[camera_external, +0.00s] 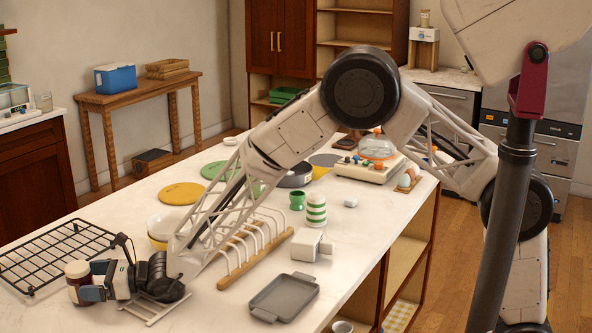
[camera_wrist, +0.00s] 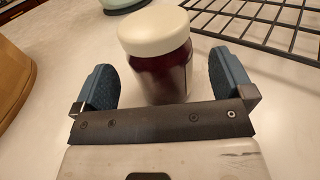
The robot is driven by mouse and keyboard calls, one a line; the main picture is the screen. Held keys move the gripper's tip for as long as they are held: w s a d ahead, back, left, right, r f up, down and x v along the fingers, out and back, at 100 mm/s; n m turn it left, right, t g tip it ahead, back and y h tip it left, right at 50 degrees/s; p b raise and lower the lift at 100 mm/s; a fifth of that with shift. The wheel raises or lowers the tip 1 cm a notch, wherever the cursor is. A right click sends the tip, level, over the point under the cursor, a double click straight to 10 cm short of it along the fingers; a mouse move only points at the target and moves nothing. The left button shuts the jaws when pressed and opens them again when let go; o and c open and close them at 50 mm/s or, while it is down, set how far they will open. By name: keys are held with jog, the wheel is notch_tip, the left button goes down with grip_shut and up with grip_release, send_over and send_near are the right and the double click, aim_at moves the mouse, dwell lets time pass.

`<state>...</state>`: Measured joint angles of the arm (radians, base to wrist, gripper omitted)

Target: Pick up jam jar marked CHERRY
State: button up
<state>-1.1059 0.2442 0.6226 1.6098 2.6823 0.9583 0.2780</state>
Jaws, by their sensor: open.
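A jam jar (camera_wrist: 158,62) with dark red contents and a cream lid stands upright on the counter in the wrist view. No label lettering is readable on it. It also shows at the left end of the counter in the external view (camera_external: 77,281). My gripper (camera_wrist: 162,78) is open, with one blue padded finger on each side of the jar. The jar stands between and slightly beyond the fingers, with a visible gap on the left. In the external view my gripper (camera_external: 92,287) is low at the counter, right beside the jar.
A black wire rack (camera_external: 55,255) lies just behind the jar. A small slatted rack (camera_external: 152,311) lies under my wrist.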

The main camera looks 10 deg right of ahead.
aim_at(76, 266)
jog(key=shift+w+a, duration=0.15)
jog(key=shift+a, duration=1.55)
jog(key=shift+c, duration=0.3)
jog(key=c, duration=1.3)
jog(key=shift+r, duration=0.2)
jog(key=shift+r, duration=1.45)
jog(key=shift+d+r, duration=0.2)
jog(key=shift+d, duration=0.05)
jog(key=s+d, duration=0.3)
jog(key=d, duration=0.4)
jog(key=s+d+r, duration=0.1)
jog(key=s+d, duration=0.2)
jog(key=d, duration=0.4)
jog(key=shift+s+r, duration=0.15)
jog(key=shift+r, duration=0.05)
jog(key=shift+d, duration=0.1)
